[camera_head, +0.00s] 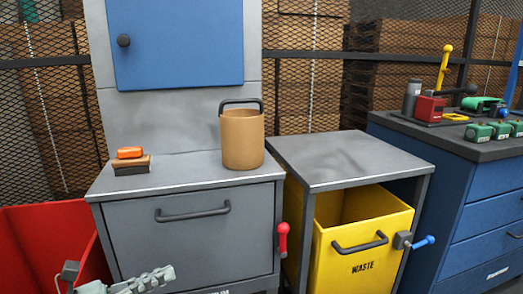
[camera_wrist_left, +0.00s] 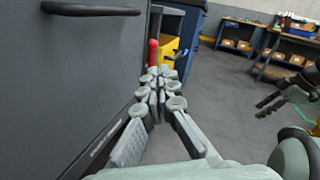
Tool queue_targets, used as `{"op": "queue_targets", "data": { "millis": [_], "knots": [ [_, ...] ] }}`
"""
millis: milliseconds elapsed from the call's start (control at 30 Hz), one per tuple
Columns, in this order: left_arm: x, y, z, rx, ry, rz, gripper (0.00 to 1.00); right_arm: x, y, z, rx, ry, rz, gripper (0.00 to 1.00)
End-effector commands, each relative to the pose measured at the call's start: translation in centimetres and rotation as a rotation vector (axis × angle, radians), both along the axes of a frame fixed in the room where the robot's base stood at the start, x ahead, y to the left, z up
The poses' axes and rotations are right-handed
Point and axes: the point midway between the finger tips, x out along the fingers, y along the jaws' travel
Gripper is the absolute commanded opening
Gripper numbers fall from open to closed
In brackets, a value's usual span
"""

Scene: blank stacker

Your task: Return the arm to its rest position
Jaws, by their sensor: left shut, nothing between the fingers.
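My left gripper (camera_head: 150,279) is low at the bottom left of the head view, in front of the grey cabinet (camera_head: 135,235). In the left wrist view its fingers (camera_wrist_left: 155,92) are shut together with nothing between them. It is beside the cabinet's front face, and the red-knobbed lever (camera_wrist_left: 153,52) stands beyond the fingertips.
On the cabinet top are a brown container (camera_head: 243,140) and an orange-topped brush (camera_head: 131,160). A yellow waste bin (camera_head: 368,245) sits under a grey table at right. A red bin (camera_head: 45,240) stands left. Open floor (camera_wrist_left: 225,100) lies right in the wrist view.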

Motion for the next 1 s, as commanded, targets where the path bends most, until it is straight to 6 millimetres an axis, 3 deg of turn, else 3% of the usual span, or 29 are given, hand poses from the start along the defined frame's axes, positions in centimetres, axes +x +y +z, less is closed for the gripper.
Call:
{"op": "queue_targets", "data": {
  "millis": [133,267,367,433,567,700,800,900,933,1000],
  "knots": [
    [2.8,1.9,0.3,-0.259,0.177,0.228,0.00,0.7,-0.2,-0.8,0.001,0.000,-0.001,0.40],
    [4.6,5.0,-1.1,-0.533,0.371,0.454,0.00,1.0,-0.2,-1.9,0.008,0.008,0.002,0.40],
    [5.1,8.0,-3.8,-0.784,0.552,0.654,0.00,1.2,-0.1,-2.9,0.012,0.014,0.004,0.40],
    [4.4,10.2,-7.0,-0.992,0.701,0.822,0.00,1.3,-0.1,-3.7,0.017,0.019,0.004,0.40],
    [0.0,12.8,-15.0,-1.406,0.998,1.182,0.00,1.7,0.0,-5.3,0.025,0.027,0.007,0.40],
    [-7.2,12.1,-22.3,-1.745,1.237,1.542,0.00,1.8,0.1,-6.9,0.033,0.034,0.008,0.40],
    [-12.1,10.4,-25.5,-1.903,1.348,1.764,0.00,1.8,0.1,-7.7,0.038,0.038,0.009,0.40],
    [-15.8,8.8,-27.3,-1.996,1.415,1.934,0.00,1.9,0.1,-8.3,0.040,0.040,0.009,0.40],
    [-16.7,8.4,-27.6,1.992,-1.411,-1.950,0.00,1.9,0.1,-8.4,0.042,0.041,0.008,0.40],
    [-18.0,7.7,-28.1,1.934,-1.370,-1.928,0.00,1.9,0.1,-8.6,0.043,0.040,0.009,0.40]
  ]
}}
